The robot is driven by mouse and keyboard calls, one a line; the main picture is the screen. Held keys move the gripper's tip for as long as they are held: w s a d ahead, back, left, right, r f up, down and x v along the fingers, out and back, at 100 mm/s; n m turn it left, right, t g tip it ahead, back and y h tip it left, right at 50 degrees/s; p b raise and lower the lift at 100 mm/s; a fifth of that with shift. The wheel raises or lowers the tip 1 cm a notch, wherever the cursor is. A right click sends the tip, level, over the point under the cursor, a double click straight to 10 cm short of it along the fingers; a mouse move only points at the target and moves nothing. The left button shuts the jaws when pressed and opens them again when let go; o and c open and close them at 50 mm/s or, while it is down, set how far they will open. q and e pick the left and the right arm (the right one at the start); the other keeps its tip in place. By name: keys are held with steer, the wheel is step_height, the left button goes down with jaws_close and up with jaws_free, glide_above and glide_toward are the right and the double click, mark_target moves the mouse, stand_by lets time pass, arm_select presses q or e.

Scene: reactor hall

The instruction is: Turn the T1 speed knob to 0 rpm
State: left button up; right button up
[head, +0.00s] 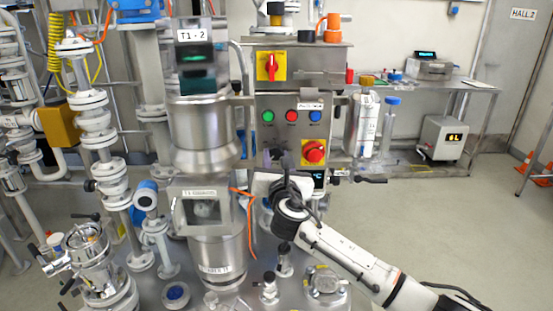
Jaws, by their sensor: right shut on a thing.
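The T1 control panel (265,104) is a grey steel box in the middle of the head view. My right arm comes in from the lower right. My right gripper (277,166) is at the lower left part of this panel and is shut on a small dark knob, which I take to be the T1 speed knob (277,154). The gripper and wrist hide most of the knob, so its pointer and scale cannot be read. My left gripper is not in view.
Green (268,116), red and blue buttons sit above the gripper. A red emergency stop (314,152) on yellow is close on its right. A red-yellow switch (271,66) is higher up. Orange cable (250,215) and steel vessels (205,135) stand close on the left.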

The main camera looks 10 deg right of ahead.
steer(key=o, duration=1)
steer(key=shift+o, duration=0.2)
steer(key=s+a, duration=0.1)
steer(key=s, duration=0.9)
steer(key=shift+a, duration=0.15)
steer(key=shift+s+f, duration=0.1)
steer(key=shift+s, duration=0.05)
